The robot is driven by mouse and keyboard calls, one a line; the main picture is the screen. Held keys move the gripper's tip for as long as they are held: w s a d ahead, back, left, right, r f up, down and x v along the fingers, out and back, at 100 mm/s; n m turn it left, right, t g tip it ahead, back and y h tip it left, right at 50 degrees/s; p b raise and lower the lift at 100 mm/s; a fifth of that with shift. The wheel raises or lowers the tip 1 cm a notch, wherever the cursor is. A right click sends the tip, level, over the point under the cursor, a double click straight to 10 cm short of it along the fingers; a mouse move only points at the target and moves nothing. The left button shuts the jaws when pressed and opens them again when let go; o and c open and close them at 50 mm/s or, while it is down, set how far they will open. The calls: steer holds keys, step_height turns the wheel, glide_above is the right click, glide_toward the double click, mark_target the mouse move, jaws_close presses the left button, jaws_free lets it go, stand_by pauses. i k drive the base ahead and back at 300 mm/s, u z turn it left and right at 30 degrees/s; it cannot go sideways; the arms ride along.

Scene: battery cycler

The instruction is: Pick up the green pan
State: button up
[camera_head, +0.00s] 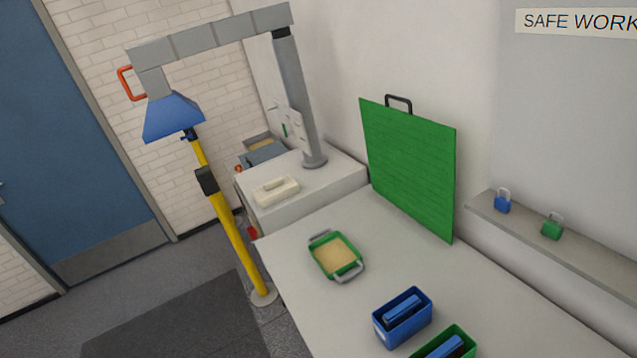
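The green pan (320,266) sits on the white worktop, near its left edge and toward the far end. It is a shallow tray with a green rim, a grey handle at each of two opposite ends, and a sandy tan filling. Nothing covers it. My gripper is not in this view, so I cannot see its fingers or its distance from the pan.
A blue bin (403,318) and a green bin (447,345) holding blue blocks stand nearer on the worktop (300,315). A green board (410,165) stands behind the pan. A yellow pole (232,235) and blue hood (173,118) stand left; a grey post (299,100) rises beyond.

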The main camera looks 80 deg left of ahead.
mark_target(333, 253)
steer(key=u, duration=3.25)
steer(key=k, duration=0.95)
steer(key=z, duration=0.95)
steer(key=i, duration=1)
steer(key=z, duration=0.1)
